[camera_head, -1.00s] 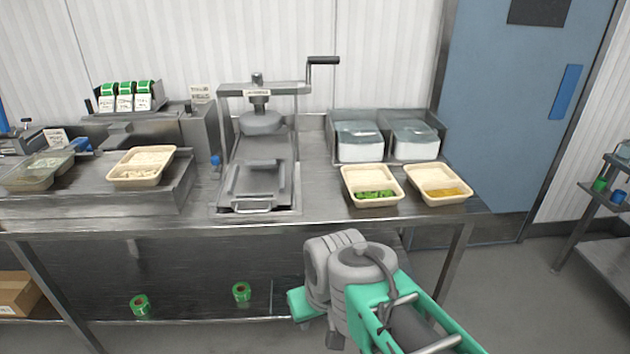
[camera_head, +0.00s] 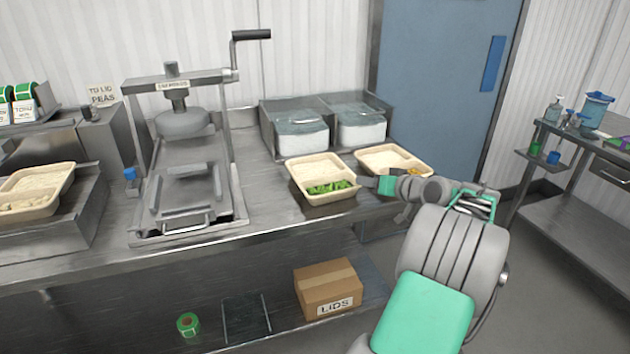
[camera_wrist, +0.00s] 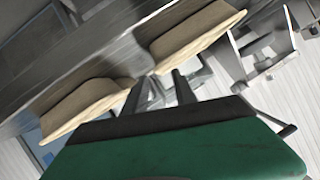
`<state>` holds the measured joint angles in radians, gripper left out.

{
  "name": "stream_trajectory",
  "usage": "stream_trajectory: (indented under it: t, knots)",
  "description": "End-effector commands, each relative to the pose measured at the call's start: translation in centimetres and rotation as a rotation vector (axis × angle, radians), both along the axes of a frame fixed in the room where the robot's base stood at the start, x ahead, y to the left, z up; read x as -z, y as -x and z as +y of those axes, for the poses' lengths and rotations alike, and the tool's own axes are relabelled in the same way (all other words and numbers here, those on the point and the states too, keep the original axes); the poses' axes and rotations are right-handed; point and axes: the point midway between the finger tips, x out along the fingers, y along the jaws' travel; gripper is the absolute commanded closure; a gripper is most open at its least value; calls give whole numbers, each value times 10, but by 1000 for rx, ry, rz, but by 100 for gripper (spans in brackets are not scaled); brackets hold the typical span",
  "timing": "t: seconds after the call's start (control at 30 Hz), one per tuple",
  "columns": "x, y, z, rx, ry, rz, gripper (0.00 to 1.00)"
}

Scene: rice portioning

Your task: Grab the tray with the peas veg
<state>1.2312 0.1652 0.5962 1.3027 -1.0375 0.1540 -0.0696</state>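The beige tray with green peas veg (camera_head: 307,170) and white rice sits on the steel counter near its front edge. A similar tray with yellow-orange veg (camera_head: 385,155) stands to its right, partly hidden by my arm. My gripper (camera_head: 368,184) is at the right side of the peas tray, by its front right corner, in front of the other tray. In the wrist view, the two dark fingers of my gripper (camera_wrist: 158,90) are apart with nothing held between them. The peas tray appears to be the upper one (camera_wrist: 195,38), with the other tray (camera_wrist: 85,105) at left. Contact cannot be told.
Two clear-lidded containers (camera_head: 303,135) stand behind the trays. A lever press (camera_head: 185,170) is to the left. Another beige rice tray (camera_head: 35,205) is at far left. A "LIDS" box (camera_head: 328,285) and a green roll (camera_head: 188,324) lie on the lower shelf.

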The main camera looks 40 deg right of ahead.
Motion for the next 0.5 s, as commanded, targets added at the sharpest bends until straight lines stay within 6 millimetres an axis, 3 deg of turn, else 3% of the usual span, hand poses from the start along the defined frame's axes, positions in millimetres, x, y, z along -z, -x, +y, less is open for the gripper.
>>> stream_trajectory:
  t: [0.17,0.5]
  knots:
    - [3,4,-10,12,-2,-17,67]
    - [13,-51,-4,-3,-1,-17,67]
